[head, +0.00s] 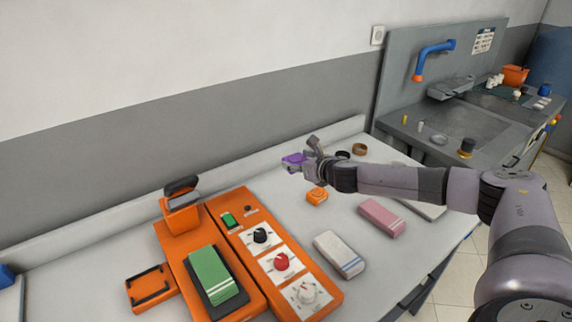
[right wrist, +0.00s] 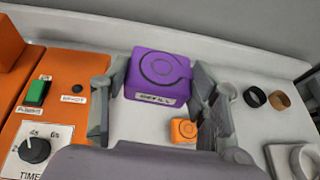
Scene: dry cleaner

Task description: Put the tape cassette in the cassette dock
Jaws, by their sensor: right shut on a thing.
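A purple tape cassette (head: 293,159) with a round ring on its face is between the fingers of my right gripper (head: 305,164). In the right wrist view the cassette (right wrist: 158,72) shows a white label on its near edge, and the fingers are shut on its two sides. It is held over the back part of the table. A low orange holder with a black frame (head: 150,287), which looks like the cassette dock, lies empty at the front left, well away from the gripper. My left gripper is not in view.
A small orange block with a ring (head: 316,195) is on the table below the gripper. An orange machine (head: 245,287) with dials and a green pad (head: 212,274) is at the left. White (head: 338,254) and pink (head: 381,217) blocks lie at the right.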

